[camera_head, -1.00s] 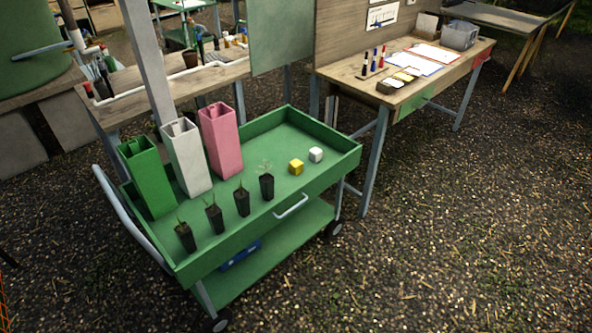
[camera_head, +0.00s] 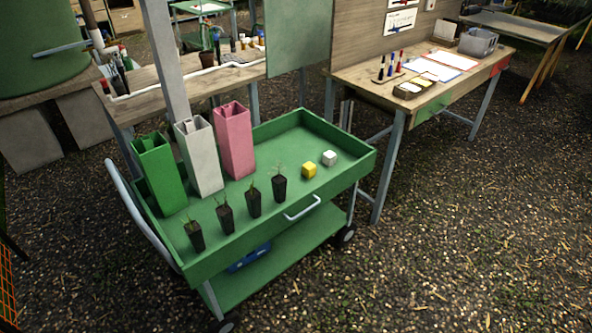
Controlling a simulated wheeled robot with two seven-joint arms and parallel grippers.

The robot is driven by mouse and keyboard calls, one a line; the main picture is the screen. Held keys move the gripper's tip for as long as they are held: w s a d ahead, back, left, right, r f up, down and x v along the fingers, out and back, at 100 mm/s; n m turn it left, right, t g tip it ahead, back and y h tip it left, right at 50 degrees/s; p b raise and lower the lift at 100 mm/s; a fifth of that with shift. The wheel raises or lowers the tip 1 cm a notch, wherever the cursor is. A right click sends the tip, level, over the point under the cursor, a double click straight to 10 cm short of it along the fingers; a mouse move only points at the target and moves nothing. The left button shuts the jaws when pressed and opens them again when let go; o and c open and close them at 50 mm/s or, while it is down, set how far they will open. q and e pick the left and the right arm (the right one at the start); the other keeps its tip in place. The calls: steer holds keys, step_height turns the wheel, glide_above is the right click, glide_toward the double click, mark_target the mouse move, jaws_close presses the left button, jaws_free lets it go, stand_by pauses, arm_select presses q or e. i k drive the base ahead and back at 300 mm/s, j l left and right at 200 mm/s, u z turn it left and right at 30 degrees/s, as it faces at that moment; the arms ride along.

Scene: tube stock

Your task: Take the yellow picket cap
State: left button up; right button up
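The yellow picket cap (camera_head: 309,170) is a small yellow cube. It sits on the right part of the green cart's top tray (camera_head: 330,133). A white cap (camera_head: 329,158) of like size sits just beyond it to the right, apart from it. Neither of my grippers shows in the head view, and nothing is touching the yellow cap.
Green (camera_head: 158,172), white (camera_head: 199,155) and pink (camera_head: 234,140) square tubes stand upright at the tray's back left. Several black seedling pots, one here (camera_head: 279,187), line its front. The tray has raised walls and a front handle (camera_head: 302,208). A wooden bench (camera_head: 360,76) stands behind right. Gravel in front is clear.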

mark_target(308, 169)
steer(key=i+l+u, duration=0.1)
steer(key=u, duration=0.25)
steer(key=i+l+u, duration=0.1)
steer(key=u, duration=0.2)
steer(key=i+l+u, duration=0.2)
steer(key=l, duration=0.25)
steer(key=l+u, duration=0.2)
steer(key=l, duration=0.3)
steer(key=i+l+u, duration=0.2)
steer(key=l, duration=0.3)
steer(key=i+l, duration=0.1)
steer(key=l, duration=0.65)
steer(key=i+l, duration=0.1)
steer(key=l, duration=0.65)
steer(key=i+l+u, duration=0.1)
steer(key=l, duration=0.65)
steer(key=i+l, duration=0.1)
steer(key=l, duration=0.65)
